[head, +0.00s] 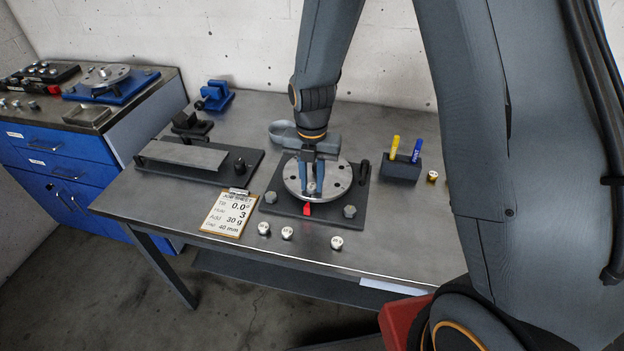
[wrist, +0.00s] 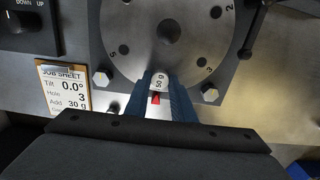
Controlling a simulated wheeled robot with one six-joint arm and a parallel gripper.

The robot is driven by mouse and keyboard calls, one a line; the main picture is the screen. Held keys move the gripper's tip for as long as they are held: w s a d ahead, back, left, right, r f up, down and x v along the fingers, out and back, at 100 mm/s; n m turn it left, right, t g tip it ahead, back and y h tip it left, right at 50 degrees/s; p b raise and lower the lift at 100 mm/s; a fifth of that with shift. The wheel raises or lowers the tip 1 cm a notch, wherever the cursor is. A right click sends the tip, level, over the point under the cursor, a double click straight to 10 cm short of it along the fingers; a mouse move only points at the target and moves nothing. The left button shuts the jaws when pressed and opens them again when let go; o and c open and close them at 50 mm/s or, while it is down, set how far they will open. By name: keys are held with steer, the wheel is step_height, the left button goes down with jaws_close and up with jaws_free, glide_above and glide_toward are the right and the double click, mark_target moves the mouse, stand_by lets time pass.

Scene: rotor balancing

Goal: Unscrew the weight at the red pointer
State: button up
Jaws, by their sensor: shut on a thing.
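The round metal rotor (head: 335,180) with numbered holes sits on a dark base plate on the bench. It also shows in the wrist view (wrist: 175,57). The red pointer (head: 307,209) stands at the rotor's near edge and shows in the wrist view (wrist: 155,98) just below the weight. A silver weight (wrist: 160,82) marked 50 g is at the rotor's near rim by the pointer. My gripper (head: 312,190) points down over that rim, its blue fingers (wrist: 161,88) shut on the weight from both sides. The weight's lower part is hidden.
Loose silver weights (head: 287,232) lie along the bench front. A job sheet (head: 229,213) on a clipboard lies left of the base plate. A dark marker holder (head: 401,168) stands right, a flat plate fixture (head: 183,155) left. Bolts (wrist: 209,92) rise at the base plate's corners.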

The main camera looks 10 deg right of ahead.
stand_by(0.3)
steer(key=n, duration=0.4)
steer(key=shift+w+f+b, duration=0.1)
steer(key=shift+w+b, duration=0.1)
steer(key=shift+b, duration=0.45)
jaws_close()
steer(key=shift+n+b, duration=0.3)
steer(key=shift+b, duration=0.8)
steer(key=b, duration=0.5)
steer(key=shift+w+a+n, duration=0.1)
steer(key=shift+n, duration=0.2)
steer(key=shift+b, duration=0.9)
steer(key=shift+s+r, duration=0.2)
steer(key=o, duration=1.1)
jaws_free()
steer(key=shift+c, duration=0.2)
